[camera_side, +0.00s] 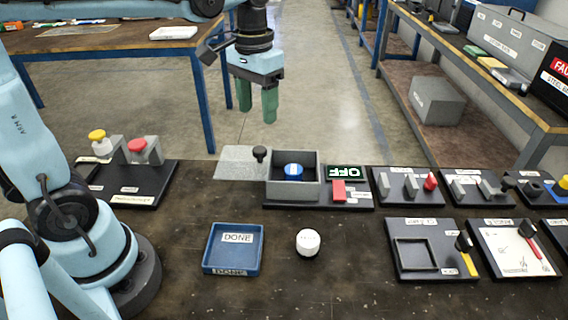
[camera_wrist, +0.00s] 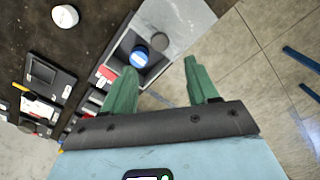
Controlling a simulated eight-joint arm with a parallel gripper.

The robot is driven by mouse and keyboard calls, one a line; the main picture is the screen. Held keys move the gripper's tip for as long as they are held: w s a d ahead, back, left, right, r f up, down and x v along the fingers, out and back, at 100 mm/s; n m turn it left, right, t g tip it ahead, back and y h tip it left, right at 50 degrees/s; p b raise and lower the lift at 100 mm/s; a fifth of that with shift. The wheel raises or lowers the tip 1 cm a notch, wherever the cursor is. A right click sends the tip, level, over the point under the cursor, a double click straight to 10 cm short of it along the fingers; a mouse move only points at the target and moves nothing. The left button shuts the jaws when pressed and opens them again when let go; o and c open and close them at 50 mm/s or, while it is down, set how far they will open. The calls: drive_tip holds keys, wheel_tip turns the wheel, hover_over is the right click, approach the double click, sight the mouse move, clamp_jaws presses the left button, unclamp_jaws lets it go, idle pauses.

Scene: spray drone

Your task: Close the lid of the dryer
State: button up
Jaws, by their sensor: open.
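The dryer (camera_side: 310,195) is an open-topped grey box on a black base, also seen in the wrist view (camera_wrist: 121,53). Its lid (camera_side: 235,165), a flat grey plate with a black knob (camera_side: 259,153), lies to the left of the box opening and leaves it uncovered. In the wrist view the lid (camera_wrist: 186,22) is above right of the box, its knob (camera_wrist: 160,41) near the opening. A blue-topped round piece (camera_side: 294,170) sits inside the box. My gripper (camera_side: 257,112) is open and empty, pointing down, raised above and apart from the lid and knob; its fingers also show in the wrist view (camera_wrist: 162,82).
An OFF display (camera_side: 345,171) and red switch (camera_side: 339,190) are right of the box. A blue DONE tray (camera_side: 210,262) and a white round piece (camera_side: 308,242) stand in front. Several fixtures line the right; a button station (camera_side: 145,185) is at left.

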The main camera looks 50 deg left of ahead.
sight(260, 148)
wheel_tip(260, 148, down, 9)
idle(0.5)
clamp_jaws()
